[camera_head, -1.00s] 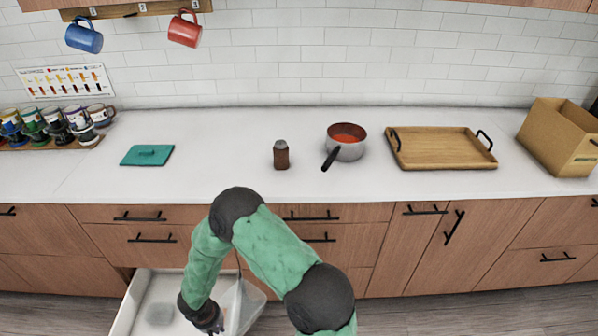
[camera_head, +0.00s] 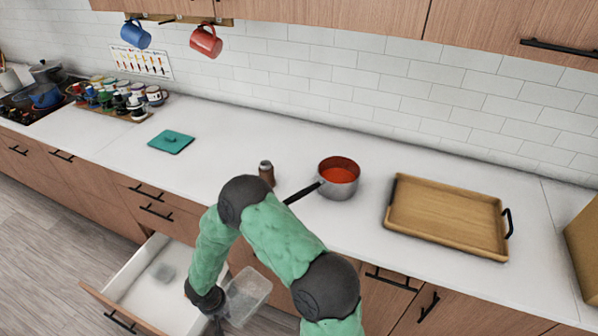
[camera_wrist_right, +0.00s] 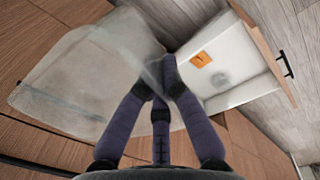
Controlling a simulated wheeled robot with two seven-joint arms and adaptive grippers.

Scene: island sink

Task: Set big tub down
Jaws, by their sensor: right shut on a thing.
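The big tub (camera_head: 248,294) is a clear, see-through plastic container. My right gripper (camera_head: 216,318) is shut on it and holds it beside the open drawer, in front of the counter. In the right wrist view the tub (camera_wrist_right: 85,85) fills the upper left, tilted in the picture, with its near wall at the fingers of my right gripper (camera_wrist_right: 162,82). The exact contact of the fingers on the wall is hard to make out through the clear plastic. My left gripper is not in view.
The open white drawer (camera_head: 128,289) holds a small translucent thing (camera_head: 164,271); an orange label (camera_wrist_right: 201,59) shows inside it. On the counter are a teal lid-like square (camera_head: 171,142), a brown shaker (camera_head: 266,172), a saucepan (camera_head: 339,184) and a wooden tray (camera_head: 447,217). Counter between square and shaker is clear.

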